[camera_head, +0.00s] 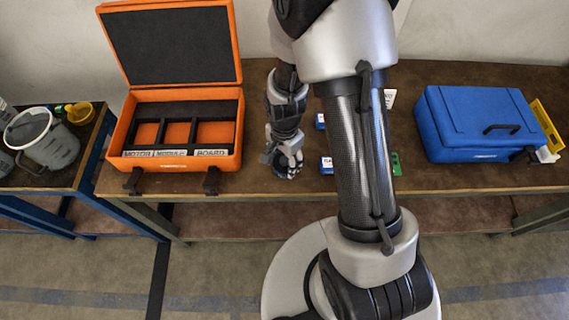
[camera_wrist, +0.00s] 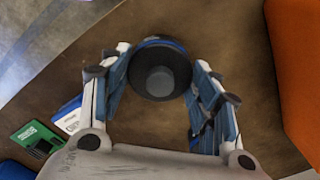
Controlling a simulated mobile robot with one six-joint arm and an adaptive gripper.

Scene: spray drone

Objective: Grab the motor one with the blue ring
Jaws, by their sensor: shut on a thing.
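The motor with the blue ring (camera_wrist: 160,72) is a round black cylinder with a grey centre. A blue band shows along its upper edge in the wrist view. My gripper (camera_wrist: 163,58) has its two fingers on either side of the motor and is shut on it. In the head view my gripper (camera_head: 289,166) points down at the table, right of the orange case. There the motor is mostly hidden by the fingers. I cannot tell whether the motor still touches the table.
The open orange case (camera_head: 232,160) has labelled compartments. A blue toolbox (camera_head: 465,125) stands at the right of the brown table (camera_head: 480,180). A green board (camera_wrist: 38,141) and small blue-and-white boxes lie near my gripper. A side table at left holds a grey bucket (camera_head: 45,140).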

